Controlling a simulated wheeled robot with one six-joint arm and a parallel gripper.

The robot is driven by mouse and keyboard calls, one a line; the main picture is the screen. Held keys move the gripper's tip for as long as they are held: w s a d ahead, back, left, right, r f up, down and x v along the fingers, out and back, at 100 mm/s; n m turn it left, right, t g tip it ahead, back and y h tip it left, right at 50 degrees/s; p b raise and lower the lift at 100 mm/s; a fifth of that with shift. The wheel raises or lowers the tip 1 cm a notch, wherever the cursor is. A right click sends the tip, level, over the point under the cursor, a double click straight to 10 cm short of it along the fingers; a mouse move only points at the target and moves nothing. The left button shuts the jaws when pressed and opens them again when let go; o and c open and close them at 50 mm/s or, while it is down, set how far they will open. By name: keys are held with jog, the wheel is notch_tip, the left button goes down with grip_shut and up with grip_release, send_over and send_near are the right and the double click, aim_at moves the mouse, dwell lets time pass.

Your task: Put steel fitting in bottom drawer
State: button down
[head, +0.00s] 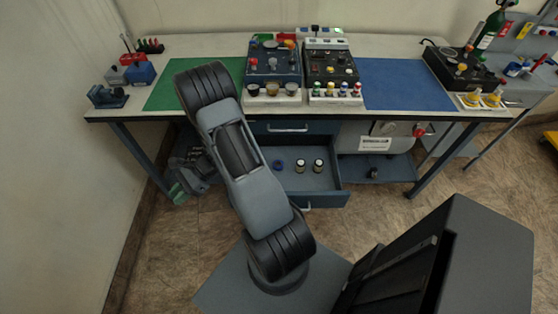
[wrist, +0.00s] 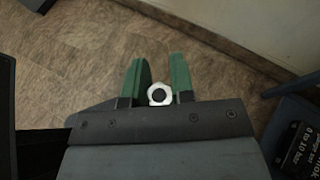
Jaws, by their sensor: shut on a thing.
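My gripper (wrist: 159,62) has green fingers and is shut on a small silver hexagonal steel fitting (wrist: 159,95) with a dark hole, seated near the base of the fingers. In the head view my gripper (head: 178,193) hangs low at the left, below the table's front edge and left of the drawers; the fitting cannot be made out there. The bottom drawer (head: 325,197) stands pulled open under the table, to the right of my gripper. A small blue ring (head: 278,165) and two small jars (head: 309,166) with pale lids are in it.
The upper drawer (head: 288,128) is shut. The bench (head: 215,50) above carries a green mat (head: 165,95), gauge boxes (head: 275,65) and a blue mat (head: 400,85). A table leg (head: 140,160) and the wall are close on the left. Floor before the drawer is clear.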

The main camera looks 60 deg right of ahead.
jog(key=s+d+f+n+g+h+b, duration=0.15)
jog(key=s+f+n+g+b, duration=0.3)
jog(key=s+n+g, duration=0.45)
jog(key=n+g+h+b, duration=0.5)
jog(key=n+h+b, duration=0.6)
jog(key=n+h, duration=0.8)
send_over(291, 183)
jog(key=w+a, duration=0.1)
notch_tip(291, 183, down, 11)
jog(key=shift+r, duration=0.2)
jog(key=shift+s+d+f, duration=0.4)
jog(key=shift+f, duration=0.3)
jog(key=shift+d+f+b, duration=0.1)
jog(key=shift+f+b, duration=0.35)
jog(key=shift+f, duration=1.1)
jog(key=shift+f, duration=0.1)
